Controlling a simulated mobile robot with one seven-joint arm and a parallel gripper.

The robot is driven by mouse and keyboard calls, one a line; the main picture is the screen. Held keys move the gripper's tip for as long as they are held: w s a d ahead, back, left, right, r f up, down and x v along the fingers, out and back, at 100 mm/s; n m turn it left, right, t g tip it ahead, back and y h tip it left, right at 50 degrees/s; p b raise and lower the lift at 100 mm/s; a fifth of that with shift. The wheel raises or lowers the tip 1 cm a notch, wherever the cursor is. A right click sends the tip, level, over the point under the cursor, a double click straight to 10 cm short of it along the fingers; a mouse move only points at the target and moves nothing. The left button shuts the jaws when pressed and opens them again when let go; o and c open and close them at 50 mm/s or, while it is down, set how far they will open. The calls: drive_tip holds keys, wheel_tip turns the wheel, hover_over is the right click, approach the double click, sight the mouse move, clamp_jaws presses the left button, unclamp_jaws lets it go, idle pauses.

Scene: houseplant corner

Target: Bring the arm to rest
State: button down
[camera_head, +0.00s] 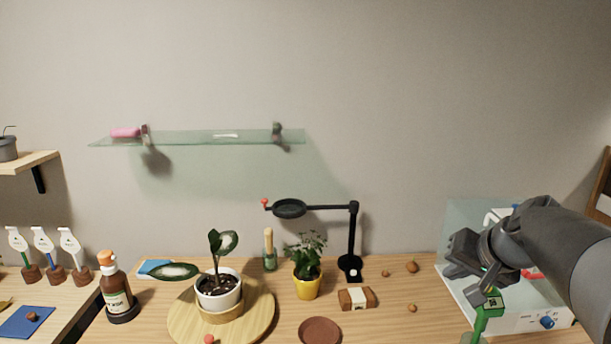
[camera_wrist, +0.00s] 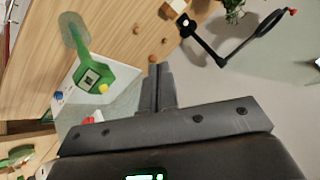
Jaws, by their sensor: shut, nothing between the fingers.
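My gripper (camera_head: 449,264) is at the right of the head view, above the wooden table (camera_head: 405,322) and in front of the clear-walled box. It points left toward the middle of the table. In the wrist view my gripper (camera_wrist: 158,70) shows its two dark fingers pressed together with nothing between them. My grey arm comes in from the right edge of the head view and hides part of the box.
A green tool (camera_head: 488,312) stands below my gripper, close to the clear box (camera_head: 529,322). A black magnifier stand (camera_head: 352,243), yellow potted plant (camera_head: 307,286) and white pot (camera_head: 219,292) stand to the left. A glass shelf (camera_head: 200,138) hangs on the wall.

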drive_tip(key=s+a+f+n+g+h, duration=0.1)
drive_tip(key=s+a+f+n, duration=0.1)
drive_tip(key=s+a, duration=0.5)
drive_tip(key=s+a+f+n, duration=0.3)
drive_tip(key=s+a+f, duration=0.1)
drive_tip(key=s+a, duration=0.3)
drive_tip(key=shift+s+f+g+h, duration=0.15)
drive_tip(key=shift+s+g+h, duration=0.25)
drive_tip(key=shift+s, duration=0.45)
